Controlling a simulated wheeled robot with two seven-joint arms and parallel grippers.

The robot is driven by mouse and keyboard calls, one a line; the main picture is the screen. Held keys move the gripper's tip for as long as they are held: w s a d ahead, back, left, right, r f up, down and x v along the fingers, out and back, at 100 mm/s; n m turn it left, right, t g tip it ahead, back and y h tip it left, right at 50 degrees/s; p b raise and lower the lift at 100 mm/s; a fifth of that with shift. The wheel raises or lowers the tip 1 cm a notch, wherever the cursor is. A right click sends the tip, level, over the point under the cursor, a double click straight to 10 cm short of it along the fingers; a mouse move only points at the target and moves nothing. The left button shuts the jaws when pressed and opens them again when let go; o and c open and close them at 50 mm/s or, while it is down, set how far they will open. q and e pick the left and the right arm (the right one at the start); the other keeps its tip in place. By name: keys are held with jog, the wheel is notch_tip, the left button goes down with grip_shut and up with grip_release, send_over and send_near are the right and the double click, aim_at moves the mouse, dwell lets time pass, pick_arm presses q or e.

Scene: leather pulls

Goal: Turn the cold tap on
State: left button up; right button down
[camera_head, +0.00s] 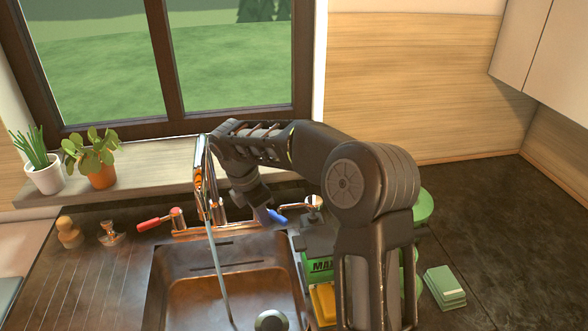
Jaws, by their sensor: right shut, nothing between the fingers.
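The sink tap has a tall curved spout (201,172) behind the basin. The cold tap's blue-ended lever (277,216) is to the right of the spout, and the hot tap's red lever (155,221) is to the left, pointing left. A thin pale stream like water (219,270) runs from the spout down into the sink (185,290). My right gripper (262,213) is shut and empty, pointing down right beside the blue lever end. I cannot tell whether it touches it. My right forearm hides part of the area behind the tap. My left gripper is out of view.
Potted plants (101,172) stand on the sill at left. A wooden brush (69,232) and a stopper-like piece (110,234) lie left of the sink. A green box (318,266), yellow sponge (323,303) and green stacked pads (445,287) are at right. The far-right counter is clear.

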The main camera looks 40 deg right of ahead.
jog(key=p+v, duration=0.3)
jog(key=v, duration=0.6)
jog(key=w+d+m+t+b, duration=0.1)
jog(key=d+m+b, duration=0.2)
jog(key=m, duration=1.1)
jog(key=d+m+b, duration=0.3)
jog(key=d+m, duration=0.4)
jog(key=m, duration=0.8)
jog(key=shift+w+d+r+t+h, duration=0.3)
jog(key=shift+w+r+t, duration=0.1)
jog(key=shift+r, duration=0.1)
